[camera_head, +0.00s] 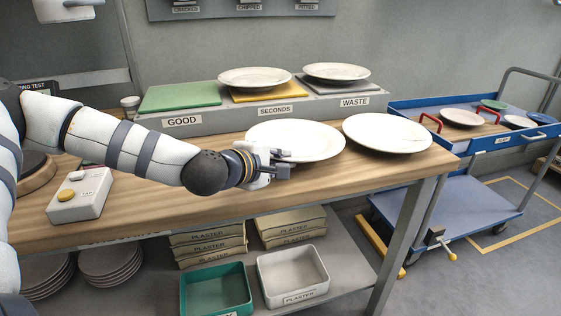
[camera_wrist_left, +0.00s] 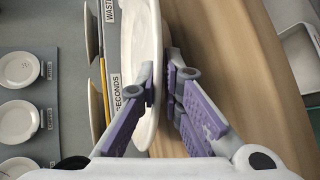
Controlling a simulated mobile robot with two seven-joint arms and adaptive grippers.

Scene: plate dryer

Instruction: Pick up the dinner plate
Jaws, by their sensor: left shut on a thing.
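A white dinner plate (camera_head: 296,139) is at the front of the wooden bench, before the SECONDS label. My left gripper (camera_head: 278,162) reaches in from the left and is shut on the plate's near rim. In the left wrist view the same plate (camera_wrist_left: 146,50) stands edge-on between the purple-padded fingers of my left gripper (camera_wrist_left: 160,88). I cannot tell whether the plate is clear of the bench. A second white plate (camera_head: 387,133), with a fine dark line, lies just to the right. My right gripper is not in view.
Behind is a raised grey stand (camera_head: 215,120) with a green pad (camera_head: 180,96), a yellow pad and two plates (camera_head: 254,77) (camera_head: 336,72). A white two-button box (camera_head: 80,194) is at left. A blue cart (camera_head: 470,148) stands right. Bins and plaster sit below the bench.

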